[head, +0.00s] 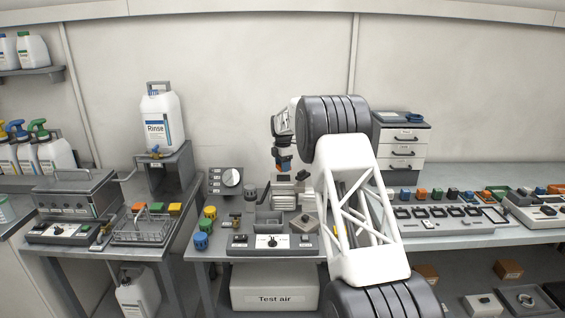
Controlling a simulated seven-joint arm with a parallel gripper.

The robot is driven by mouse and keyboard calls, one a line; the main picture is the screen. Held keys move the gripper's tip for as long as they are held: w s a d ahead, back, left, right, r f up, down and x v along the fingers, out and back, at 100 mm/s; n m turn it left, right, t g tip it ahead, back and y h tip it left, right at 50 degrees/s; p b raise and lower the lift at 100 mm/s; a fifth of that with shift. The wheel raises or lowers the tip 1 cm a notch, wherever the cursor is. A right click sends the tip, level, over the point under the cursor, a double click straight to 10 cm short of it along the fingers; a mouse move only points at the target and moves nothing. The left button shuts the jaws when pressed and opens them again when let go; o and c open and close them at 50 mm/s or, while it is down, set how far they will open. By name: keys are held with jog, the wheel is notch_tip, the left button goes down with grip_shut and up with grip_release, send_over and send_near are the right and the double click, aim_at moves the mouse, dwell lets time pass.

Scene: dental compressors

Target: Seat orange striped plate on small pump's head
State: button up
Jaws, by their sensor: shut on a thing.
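My gripper (283,163) points down above the middle bench, in front of the wall. It is shut on a small orange-edged piece, the orange striped plate (281,169), which shows only as a thin patch of orange at the fingertips. Its stripes are too small to make out. Just below it stands a grey finned block (284,192), which looks like a pump; its head is under the plate. A gap seems to show between them, but I cannot tell for sure whether they touch. My arm hides the area to the right.
A control panel (271,243) with a dial stands in front. Coloured knobs (205,228) are at the left, and a tilted grey square piece (306,223) at the right. A white drawer unit (404,148) and a long switch rack (440,216) stand farther right.

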aim_at(283, 178)
jog(key=shift+f, duration=1.65)
jog(key=shift+f, duration=0.6)
dwell(0.9)
jog(key=o, duration=0.7)
jog(key=shift+r, duration=5.45)
